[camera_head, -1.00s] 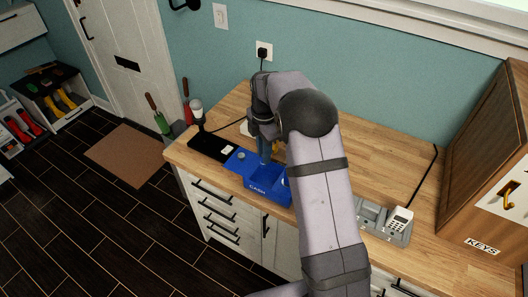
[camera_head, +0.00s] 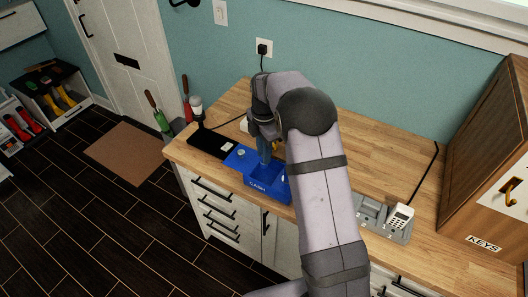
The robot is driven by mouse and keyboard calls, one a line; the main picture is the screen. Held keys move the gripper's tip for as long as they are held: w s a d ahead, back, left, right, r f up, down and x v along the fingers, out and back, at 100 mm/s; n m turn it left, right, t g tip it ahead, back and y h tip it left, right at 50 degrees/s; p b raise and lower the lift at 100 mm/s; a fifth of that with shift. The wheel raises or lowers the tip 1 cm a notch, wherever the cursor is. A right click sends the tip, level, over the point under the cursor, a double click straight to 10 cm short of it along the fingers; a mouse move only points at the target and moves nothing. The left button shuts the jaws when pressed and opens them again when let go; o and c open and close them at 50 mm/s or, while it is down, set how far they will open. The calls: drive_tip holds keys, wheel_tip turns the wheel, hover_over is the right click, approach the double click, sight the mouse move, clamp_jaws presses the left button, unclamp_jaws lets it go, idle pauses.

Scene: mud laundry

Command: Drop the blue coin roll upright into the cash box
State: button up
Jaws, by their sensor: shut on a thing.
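The blue cash box (camera_head: 262,186), marked CASH on its front, sits near the front edge of the wooden counter. My gripper (camera_head: 264,143) points down over the box. It is shut on a blue coin roll (camera_head: 264,152), which looks about upright above or in the box's opening. The roll's lower end is hard to make out against the blue box, so I cannot tell whether it touches the bottom. My arm hides the right part of the box area.
A black tray (camera_head: 207,142) with a small white item lies left of the box. A grey holder with a white keypad device (camera_head: 400,217) stands to the right. A wooden KEYS cabinet (camera_head: 484,170) is at far right. The back middle of the counter (camera_head: 375,155) is clear.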

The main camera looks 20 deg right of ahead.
sight(264, 166)
drive_tip(key=shift+f+b, duration=1.4)
drive_tip(key=shift+f, duration=1.1)
drive_tip(key=shift+f, duration=0.35)
drive_tip(key=shift+f+b, duration=0.5)
drive_tip(key=o, duration=1)
drive_tip(key=c, duration=0.4)
drive_tip(key=shift+r, duration=0.1)
